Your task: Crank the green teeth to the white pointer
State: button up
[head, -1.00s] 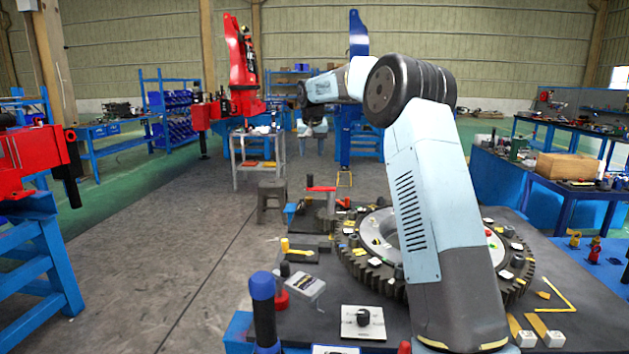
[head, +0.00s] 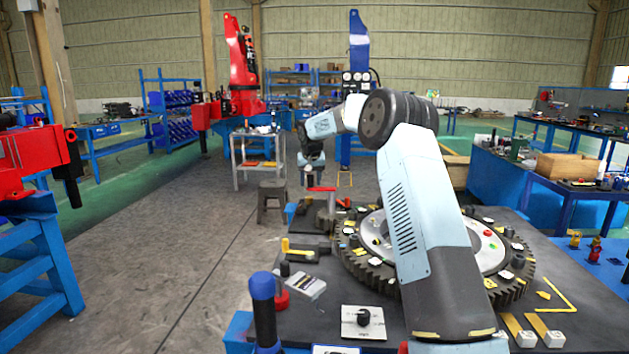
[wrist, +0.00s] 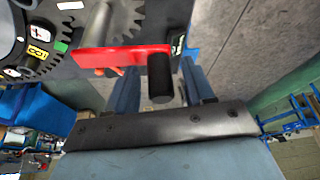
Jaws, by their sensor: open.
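A red crank arm (wrist: 112,58) with a black upright handle (wrist: 160,78) shows in the wrist view, joined to a small grey toothed gear (wrist: 125,18). The crank also shows in the head view (head: 321,189). My gripper (wrist: 160,85) is open, its two blue-grey fingers on either side of the handle in the picture. I cannot tell whether the handle is fully between them. The big dark gear ring (head: 375,270) lies on the bench, partly hidden by my arm. I cannot clearly make out the white pointer.
The dark bench top (head: 325,268) holds a yellow-handled part (head: 290,246), a black knob on a white plate (head: 363,318) and a blue-topped post (head: 262,290). A grey stool (head: 272,198) stands behind the bench. The floor to the left is open.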

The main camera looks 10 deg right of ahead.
jog(key=shift+c, duration=0.3)
grip_shut()
dwell(0.3)
